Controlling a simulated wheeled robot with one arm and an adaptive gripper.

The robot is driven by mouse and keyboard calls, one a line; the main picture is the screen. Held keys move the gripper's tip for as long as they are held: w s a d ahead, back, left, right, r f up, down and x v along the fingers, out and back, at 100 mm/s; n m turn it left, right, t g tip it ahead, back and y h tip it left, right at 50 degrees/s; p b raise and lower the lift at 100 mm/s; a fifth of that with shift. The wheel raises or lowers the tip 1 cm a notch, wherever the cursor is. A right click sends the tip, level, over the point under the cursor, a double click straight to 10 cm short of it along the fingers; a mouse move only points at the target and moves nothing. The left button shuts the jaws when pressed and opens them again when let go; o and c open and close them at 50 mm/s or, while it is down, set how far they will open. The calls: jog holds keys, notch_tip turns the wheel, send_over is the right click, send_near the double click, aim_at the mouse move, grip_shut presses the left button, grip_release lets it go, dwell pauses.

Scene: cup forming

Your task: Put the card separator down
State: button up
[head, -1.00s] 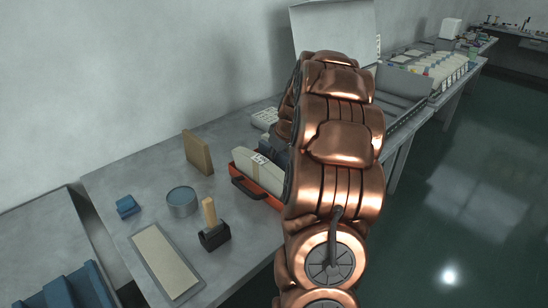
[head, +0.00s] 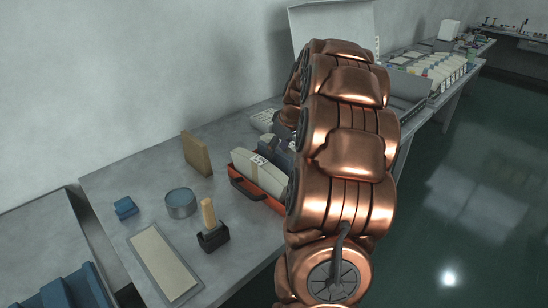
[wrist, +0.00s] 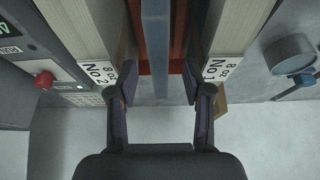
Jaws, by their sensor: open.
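The card separator (wrist: 155,45) shows in the wrist view as a thin blue-grey upright plate seen edge-on. It stands between two pale card stacks, labelled No. 2 (wrist: 78,25) on the left and No. 1 (wrist: 236,25) on the right, with red tray floor (wrist: 178,40) beside it. My gripper (wrist: 157,88) is open, one finger on each side of the separator, with visible gaps between fingers and plate. In the head view the orange-red tray (head: 268,199) holds a card stack (head: 256,170); my arm hides most of the gripper and the tray's right part.
Near the tray on the grey table are a wooden-handled stamp (head: 212,228), a round tin (head: 181,203), a tan block (head: 196,153), a blue block (head: 125,208) and a pale pad (head: 163,262). A machine panel with a red button (wrist: 44,79) is left in the wrist view.

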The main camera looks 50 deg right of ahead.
jog(key=v, duration=0.7)
jog(key=shift+b, duration=0.3)
jog(key=s+a+f+g+y, duration=0.1)
jog(key=s+a, duration=0.1)
jog(key=a, duration=1)
jog(key=s+a+f+g, duration=0.2)
jog(key=s+a, duration=0.1)
jog(key=a, duration=1)
jog(key=s+a+f+g, duration=0.1)
jog(key=s+a+f, duration=0.2)
jog(key=s+a, duration=0.3)
jog(key=s+a+f+g+h, duration=0.1)
jog(key=s+a, duration=0.5)
jog(key=s, duration=0.8)
notch_tip(320, 180, down, 2)
jog(key=shift+s+a+f+g, duration=0.1)
jog(key=shift+s+a+g, duration=0.15)
jog(key=shift+g, duration=0.45)
notch_tip(320, 180, up, 8)
jog(key=p, duration=0.7)
jog(key=shift+p, duration=0.4)
